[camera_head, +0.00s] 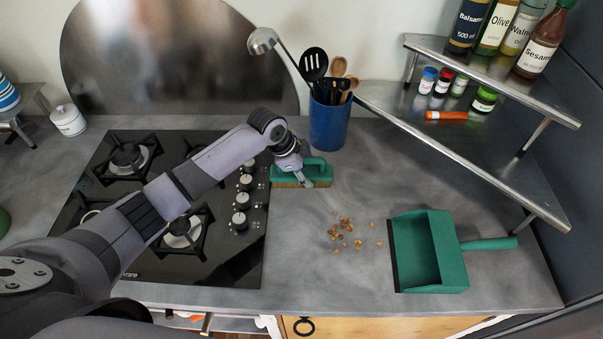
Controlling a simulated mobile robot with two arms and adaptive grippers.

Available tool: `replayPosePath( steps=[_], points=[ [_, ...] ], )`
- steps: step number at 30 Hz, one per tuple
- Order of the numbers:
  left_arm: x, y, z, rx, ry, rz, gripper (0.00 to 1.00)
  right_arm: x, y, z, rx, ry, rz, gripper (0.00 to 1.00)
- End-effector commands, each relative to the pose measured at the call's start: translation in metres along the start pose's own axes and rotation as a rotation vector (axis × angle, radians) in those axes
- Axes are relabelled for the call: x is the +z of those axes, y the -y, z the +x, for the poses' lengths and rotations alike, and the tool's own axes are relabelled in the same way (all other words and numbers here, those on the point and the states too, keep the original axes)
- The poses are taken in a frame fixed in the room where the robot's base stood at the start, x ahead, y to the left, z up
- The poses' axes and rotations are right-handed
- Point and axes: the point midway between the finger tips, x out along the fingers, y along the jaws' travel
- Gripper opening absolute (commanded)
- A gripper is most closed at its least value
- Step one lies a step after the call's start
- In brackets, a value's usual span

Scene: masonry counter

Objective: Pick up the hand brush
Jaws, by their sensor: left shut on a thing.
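The hand brush (319,176) is green with pale bristles below. It is on or just above the grey counter, right of the hob and in front of the blue utensil pot; I cannot tell whether its bristles touch the counter. My left gripper (304,177) reaches it from the left and is shut on its green upper part. The gripper hides some of the brush's left half. My right gripper is not in view.
A green dustpan (428,252) lies at the right, with scattered orange-brown crumbs (345,235) left of it. The blue pot (329,122) of utensils stands close behind the brush. A black hob (180,240) lies left. A metal shelf (470,130) overhangs the back right.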

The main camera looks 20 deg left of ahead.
Motion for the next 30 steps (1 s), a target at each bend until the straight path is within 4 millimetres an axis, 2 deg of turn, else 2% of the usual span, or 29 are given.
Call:
replayPosePath(
  steps=[11,20,26,30],
  points=[
    [0.000,-0.001,0.000,0.001,0.001,0.000,0.12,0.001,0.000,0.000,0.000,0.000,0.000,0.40],
    [-0.001,0.000,-0.002,0.000,0.000,0.001,0.12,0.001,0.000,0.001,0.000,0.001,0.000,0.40],
    [-0.009,0.006,-0.019,-0.004,-0.003,0.002,0.12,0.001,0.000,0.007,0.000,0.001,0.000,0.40],
    [-0.021,0.012,-0.048,-0.007,-0.004,0.004,0.12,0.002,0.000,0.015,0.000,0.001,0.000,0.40]
  ],
)
